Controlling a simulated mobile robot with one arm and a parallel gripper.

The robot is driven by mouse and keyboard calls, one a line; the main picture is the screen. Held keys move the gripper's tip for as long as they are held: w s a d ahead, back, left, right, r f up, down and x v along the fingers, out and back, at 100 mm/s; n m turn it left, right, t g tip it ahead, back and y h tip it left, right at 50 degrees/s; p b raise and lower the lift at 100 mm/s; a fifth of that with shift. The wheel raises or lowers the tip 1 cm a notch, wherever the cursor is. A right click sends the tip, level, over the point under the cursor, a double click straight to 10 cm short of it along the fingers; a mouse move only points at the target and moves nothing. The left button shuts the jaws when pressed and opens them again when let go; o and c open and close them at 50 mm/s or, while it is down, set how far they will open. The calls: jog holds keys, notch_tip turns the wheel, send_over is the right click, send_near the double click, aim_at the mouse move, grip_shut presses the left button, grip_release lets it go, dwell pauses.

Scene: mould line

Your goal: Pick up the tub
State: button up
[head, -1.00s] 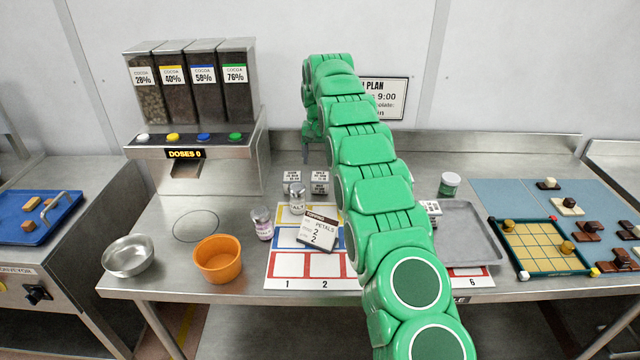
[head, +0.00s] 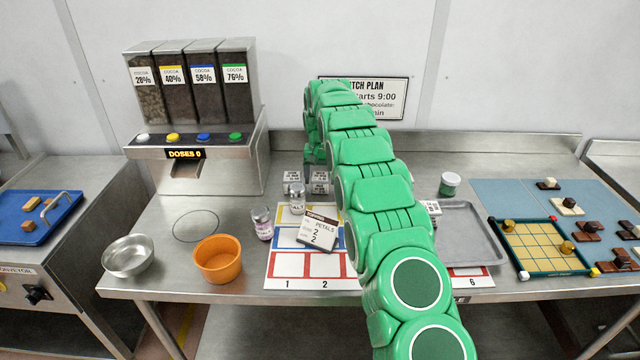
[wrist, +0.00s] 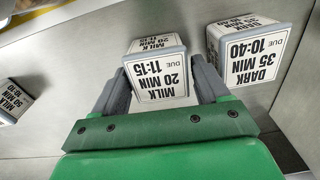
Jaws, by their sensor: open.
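An orange tub (head: 218,262) stands upright and open at the front left of the steel bench, beside the metal bowl; it is not in the wrist view. My gripper (wrist: 162,80) is far from it, at the back middle of the bench, pointing down. Its fingers are open on either side of a white block marked MILK 20 MIN (wrist: 160,78), which also shows in the head view (head: 320,184). I cannot tell whether the fingers touch the block. In the head view, my arm partly covers the gripper.
A DARK 35 MIN block (wrist: 250,55) stands close beside the gripper. A metal bowl (head: 128,256) is left of the tub. A green jar (head: 450,185) and grey tray (head: 470,235) lie right of my arm.

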jog(key=shift+f, duration=0.25)
jog(key=c, duration=0.8)
